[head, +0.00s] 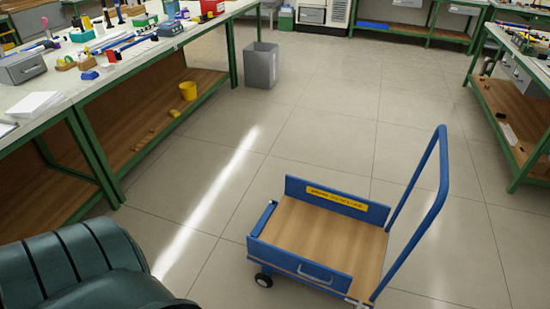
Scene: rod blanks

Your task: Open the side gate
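A blue cart (325,228) with a wooden deck stands on the floor right of centre. Its near side gate (300,266) is a low blue panel with a small bar handle (318,275), and it appears upright along the deck edge. The far side panel (335,198) stands upright and bears a yellow label. A short blue end piece (263,218) is at the left, and a tall blue push handle (441,165) rises at the right. Neither of my grippers is in view.
A green-framed workbench (155,60) covered with tools runs along the left, with a yellow cup (188,91) on its lower shelf. A grey bin (261,65) stands behind. Another bench (515,105) is at the right. The tiled floor around the cart is mostly clear.

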